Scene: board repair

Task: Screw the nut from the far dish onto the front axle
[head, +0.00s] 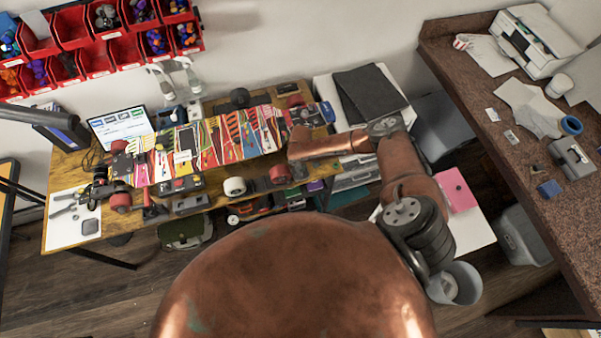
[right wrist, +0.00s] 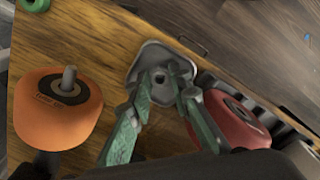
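In the right wrist view, a small grey dish (right wrist: 150,60) lies on the wooden table. A small nut-like ring (right wrist: 160,76) with a dark hole shows in its middle. My right gripper (right wrist: 164,84) has its two greenish fingers over the dish, with a fingertip on each side of the ring. I cannot tell whether they press on it. An orange wheel (right wrist: 55,118) with a bare metal axle end (right wrist: 68,78) is left of the fingers. In the head view, my right arm reaches over the table and its fingertips are not clear. My left gripper is not in view.
A red wheel (right wrist: 237,122) sits close to the right finger. A green ring (right wrist: 35,5) lies at the upper left. In the head view, a colourful skateboard deck (head: 210,145) lies along the cluttered table. A white wheel (head: 234,187) is near the table's front edge.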

